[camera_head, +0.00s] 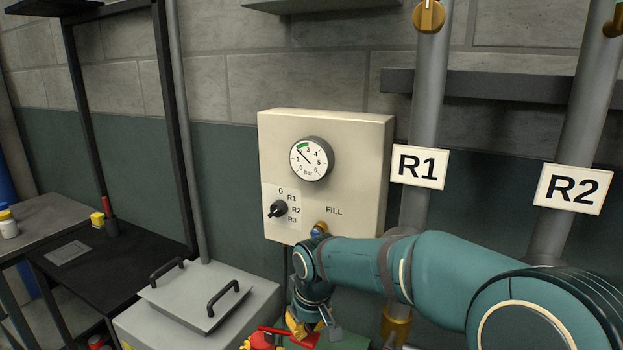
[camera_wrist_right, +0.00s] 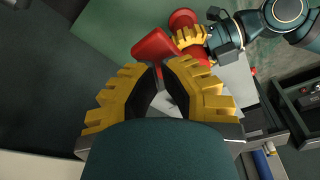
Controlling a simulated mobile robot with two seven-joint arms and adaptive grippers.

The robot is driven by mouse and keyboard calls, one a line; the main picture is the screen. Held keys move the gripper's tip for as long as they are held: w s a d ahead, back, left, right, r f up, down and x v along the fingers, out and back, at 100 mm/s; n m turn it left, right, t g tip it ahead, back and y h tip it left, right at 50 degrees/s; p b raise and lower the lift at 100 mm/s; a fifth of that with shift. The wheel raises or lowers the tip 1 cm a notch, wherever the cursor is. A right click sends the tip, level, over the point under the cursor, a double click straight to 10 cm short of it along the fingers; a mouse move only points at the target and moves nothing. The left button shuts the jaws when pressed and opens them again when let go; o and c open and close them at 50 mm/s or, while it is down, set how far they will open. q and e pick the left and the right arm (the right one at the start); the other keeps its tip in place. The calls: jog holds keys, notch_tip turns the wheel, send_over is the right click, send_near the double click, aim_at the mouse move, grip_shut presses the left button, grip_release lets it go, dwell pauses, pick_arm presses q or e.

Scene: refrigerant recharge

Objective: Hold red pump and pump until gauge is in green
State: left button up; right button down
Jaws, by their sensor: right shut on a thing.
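The gauge (camera_head: 312,159) is a white dial on the beige box. Its needle points up-left, close to the left end of the green arc; I cannot tell if it is inside. The red pump (camera_head: 262,341) is partly cut off at the bottom of the head view. My right gripper (camera_head: 305,327) is shut on the pump's red handle, which also shows at the fingertips in the right wrist view (camera_wrist_right: 153,47). My left gripper (camera_wrist_right: 190,38) shows in that view with its yellow fingers around the red pump body, which shows on both sides of them.
The beige box (camera_head: 350,120) carries a black selector knob (camera_head: 278,209) and a FILL port. Pipes with signs R1 (camera_head: 418,167) and R2 (camera_head: 573,189) stand at right. A grey lidded box (camera_head: 240,285) stands at lower left, beside a dark bench (camera_head: 130,262).

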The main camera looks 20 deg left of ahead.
aim_at(307, 338)
pick_arm(q)
jog(key=shift+d, duration=0.15)
pick_arm(e)
jog(key=shift+f, duration=2.35)
jog(key=shift+r, duration=4.35)
pick_arm(q)
jog(key=o, duration=1.6)
